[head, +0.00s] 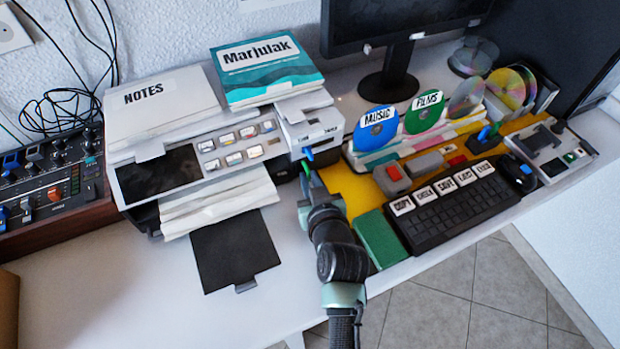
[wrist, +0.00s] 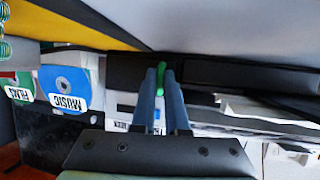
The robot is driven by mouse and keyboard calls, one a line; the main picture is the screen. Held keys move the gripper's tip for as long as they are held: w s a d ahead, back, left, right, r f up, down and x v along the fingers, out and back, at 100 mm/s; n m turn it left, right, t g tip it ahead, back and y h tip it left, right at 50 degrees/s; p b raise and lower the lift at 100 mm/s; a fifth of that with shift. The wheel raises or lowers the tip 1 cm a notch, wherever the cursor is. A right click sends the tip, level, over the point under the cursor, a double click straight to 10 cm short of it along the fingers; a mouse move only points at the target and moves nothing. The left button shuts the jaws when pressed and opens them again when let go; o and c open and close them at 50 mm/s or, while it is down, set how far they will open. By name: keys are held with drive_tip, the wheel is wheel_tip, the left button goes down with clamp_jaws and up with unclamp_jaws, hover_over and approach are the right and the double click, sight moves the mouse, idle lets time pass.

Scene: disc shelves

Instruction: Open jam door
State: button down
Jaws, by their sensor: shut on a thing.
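The white printer (head: 185,165) stands on the desk at the left, with a grey side part (head: 318,128) at its right end. A small green handle (wrist: 160,78) shows between the two blue-grey fingers of my gripper (wrist: 162,98) in the wrist view. My gripper (head: 307,160) is shut on this handle at the printer's right side in the head view. A dark panel (wrist: 215,72) lies behind the handle in the wrist view. I cannot tell which surface is the jam door or how far it stands open; my gripper and arm hide part of that side.
A stack marked NOTES (head: 150,105) and a Marjulak book (head: 265,68) lie on the printer. To the right are discs marked MUSIC (head: 376,128) and FILMS (head: 424,112), a green block (head: 379,238) and a keyboard (head: 465,205). The desk's front left (head: 110,270) is clear.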

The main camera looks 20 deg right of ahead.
drive_tip(key=shift+s+d+f, duration=0.1)
drive_tip(key=shift+f, duration=0.05)
drive_tip(key=shift+s+d+f+b, duration=0.1)
drive_tip(key=shift+d+f+b, duration=0.05)
drive_tip(key=shift+b, duration=0.5)
drive_tip(key=shift+s+d+n+y+b, duration=0.3)
drive_tip(key=shift+n+y+b, duration=0.25)
drive_tip(key=shift+b, duration=0.55)
drive_tip(key=shift+s+y+b, duration=0.25)
drive_tip(key=shift+s+b, duration=0.05)
drive_tip(key=shift+s+d+r+n, duration=0.25)
drive_tip(key=shift+s+d, duration=0.15)
drive_tip(key=shift+s, duration=0.15)
drive_tip(key=c, duration=0.9)
unclamp_jaws()
drive_tip(key=shift+w+f, duration=0.1)
drive_tip(key=shift+c, duration=0.2)
drive_tip(key=shift+a, duration=0.1)
